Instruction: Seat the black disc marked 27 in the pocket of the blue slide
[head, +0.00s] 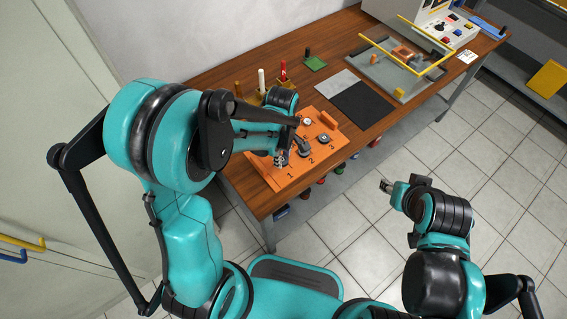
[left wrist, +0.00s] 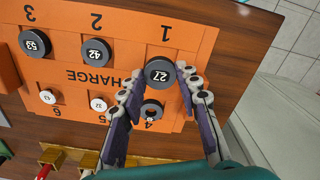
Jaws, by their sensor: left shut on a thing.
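The black disc marked 27 (left wrist: 160,72) is at place 1 of the orange board (left wrist: 95,68) in the left wrist view. My left gripper (left wrist: 160,84) is shut on it, with one finger on each side. I cannot tell whether the disc is clear of the board. In the head view my left gripper (head: 281,158) is over the near left part of the board (head: 270,176) and hides the disc. My right gripper (head: 387,186) is off the table's front edge, away from the discs; its jaw opening is too small to read. I cannot surely make out the blue slide.
Discs marked 42 (left wrist: 96,52) and 53 (left wrist: 35,43) sit at places 2 and 3. A dark ring-like piece (left wrist: 151,109) and small white discs (left wrist: 98,103) lie in the other row. Farther right are a black mat (head: 363,105) and a grey fixture with yellow bars (head: 388,76).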

